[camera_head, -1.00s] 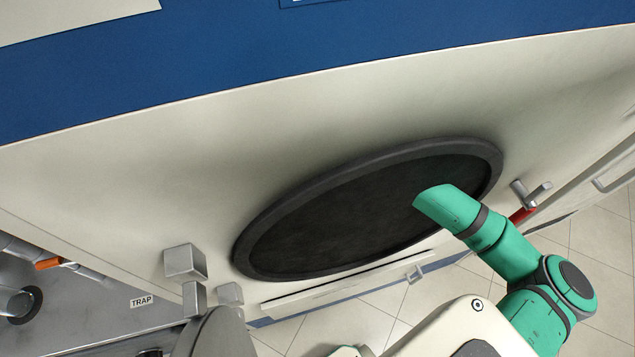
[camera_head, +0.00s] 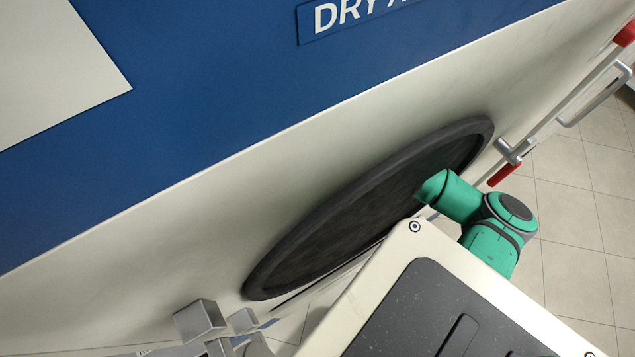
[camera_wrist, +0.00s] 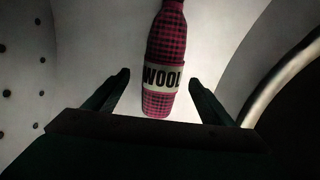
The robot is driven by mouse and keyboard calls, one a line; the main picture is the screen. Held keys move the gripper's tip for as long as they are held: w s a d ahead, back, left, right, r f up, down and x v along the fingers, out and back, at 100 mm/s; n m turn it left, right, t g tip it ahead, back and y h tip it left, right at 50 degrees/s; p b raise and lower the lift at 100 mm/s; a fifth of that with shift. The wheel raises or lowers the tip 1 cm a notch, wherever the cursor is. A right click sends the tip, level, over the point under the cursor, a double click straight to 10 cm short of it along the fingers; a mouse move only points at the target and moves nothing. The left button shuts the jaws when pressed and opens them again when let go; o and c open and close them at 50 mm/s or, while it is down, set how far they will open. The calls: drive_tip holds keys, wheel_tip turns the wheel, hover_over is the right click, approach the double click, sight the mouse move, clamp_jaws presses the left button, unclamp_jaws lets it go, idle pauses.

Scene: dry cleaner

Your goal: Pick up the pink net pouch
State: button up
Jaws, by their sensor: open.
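The pink net pouch (camera_wrist: 163,45) shows in the wrist view as a dark pink and black checked, bottle-shaped thing with a narrow neck at the top. It bears a pale band reading "WOOL" (camera_wrist: 162,78). My gripper (camera_wrist: 159,79) is open, with one fingertip on each side of the pouch's lower part. In the head view my green arm reaches into the dark round opening (camera_head: 345,225) of the machine, which hides my gripper and the pouch.
Inside, the pale drum wall (camera_wrist: 90,35) has small holes at the left. A curved bright rim (camera_wrist: 275,88) runs along the right. Outside, a handle with a red grip (camera_head: 505,174) is close to my arm, and a grey metal block (camera_head: 200,320) stands at lower left.

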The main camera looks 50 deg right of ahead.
drive_tip(key=f, duration=0.5)
drive_tip(key=shift+s+d, duration=0.15)
drive_tip(key=shift+s, duration=0.15)
drive_tip(key=shift+w, duration=0.1)
drive_tip(key=shift+c, duration=0.9)
drive_tip(key=c, duration=1)
drive_tip(key=shift+c, duration=0.9)
drive_tip(key=shift+r, duration=0.15)
